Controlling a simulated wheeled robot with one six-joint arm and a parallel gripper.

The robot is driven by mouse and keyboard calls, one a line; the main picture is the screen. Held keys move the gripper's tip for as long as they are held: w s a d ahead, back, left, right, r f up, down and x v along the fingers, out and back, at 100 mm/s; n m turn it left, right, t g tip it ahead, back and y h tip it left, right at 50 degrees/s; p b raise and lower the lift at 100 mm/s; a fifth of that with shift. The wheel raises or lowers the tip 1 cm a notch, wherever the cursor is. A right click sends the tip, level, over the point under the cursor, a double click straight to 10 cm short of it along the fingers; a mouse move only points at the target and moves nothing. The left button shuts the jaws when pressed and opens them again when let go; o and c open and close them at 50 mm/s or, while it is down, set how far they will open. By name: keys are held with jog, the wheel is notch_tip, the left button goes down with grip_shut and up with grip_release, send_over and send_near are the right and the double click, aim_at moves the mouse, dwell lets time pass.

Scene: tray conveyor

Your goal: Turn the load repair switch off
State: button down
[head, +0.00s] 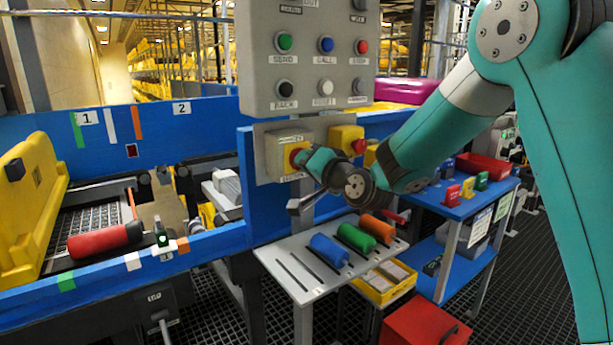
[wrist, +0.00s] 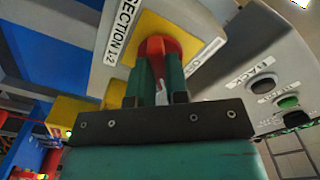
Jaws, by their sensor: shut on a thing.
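A red rotary switch knob (wrist: 157,46) sits on a yellow plate on a grey switch box (head: 272,153), mounted on the blue wall below the button panel. A label on the box reads "SECTION 1-2" in the wrist view; no words "load repair" can be read. My gripper (head: 305,159) has come to the box from the right. In the wrist view my gripper (wrist: 159,82) is shut on the red knob, one green finger on each side. The fingers hide part of the knob, and its exact setting cannot be told.
A grey button panel (head: 308,60) hangs just above. A yellow box with a red button (head: 360,146) is close on the right. A shelf (head: 290,272) with blue, green and orange rolls is below. A conveyor with a red cylinder (head: 104,240) is at the left.

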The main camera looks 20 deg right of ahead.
jog(key=shift+f+n+b, duration=0.1)
jog(key=shift+n+b, duration=4.9)
jog(key=shift+b, duration=0.15)
jog(key=c, duration=1.1)
grip_release()
jog(key=shift+s, duration=0.15)
jog(key=b+v, duration=0.1)
jog(key=v, duration=1.6)
jog(key=shift+s, duration=0.1)
